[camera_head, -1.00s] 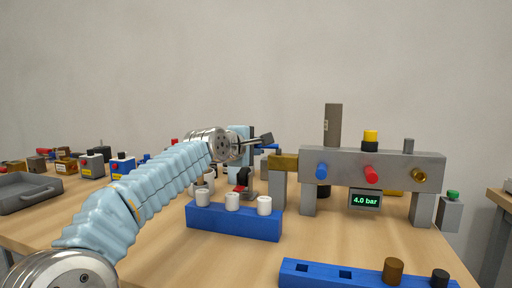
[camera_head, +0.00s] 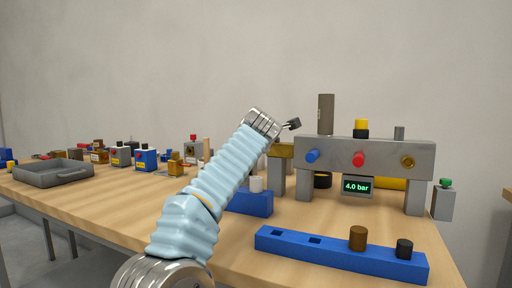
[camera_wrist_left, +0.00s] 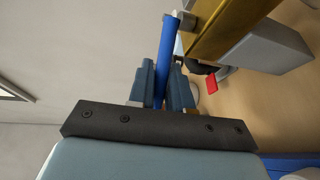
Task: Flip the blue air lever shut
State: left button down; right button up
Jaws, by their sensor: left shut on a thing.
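The blue air lever (camera_wrist_left: 168,45) is a flat blue bar beside a brass block (camera_wrist_left: 232,28), with a grey pivot at its top end in the left wrist view. My left gripper (camera_wrist_left: 162,82) is shut on the lever, one finger on each side of it. In the head view the brass block (camera_head: 283,150) sits at the left end of the grey manifold (camera_head: 365,150). The display (camera_head: 357,187) under the manifold reads 4.0 bar. My right gripper is not in view.
A blue rack (camera_head: 258,204) with a white cup (camera_head: 256,184) is partly behind my left arm. A long blue block (camera_head: 340,255) with a brown and a black plug lies in front. A grey tray (camera_head: 54,173) and several small boxes are at the left.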

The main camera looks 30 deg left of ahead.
pick_arm(q)
jog(key=shift+d+f+n+g+y, duration=0.15)
jog(key=shift+d+n+g+y, duration=0.2)
jog(key=shift+y, duration=0.25)
jog(key=n+g+y, duration=0.1)
jog(key=d+n+g+y+p, duration=0.1)
jog(key=n+g, duration=0.1)
jog(key=s+d+n+g+y+p, duration=0.1)
jog(key=y, duration=0.1)
jog(key=shift+n, duration=0.25)
jog(key=shift+g, duration=0.35)
jog(key=c, duration=1.1)
grip_release()
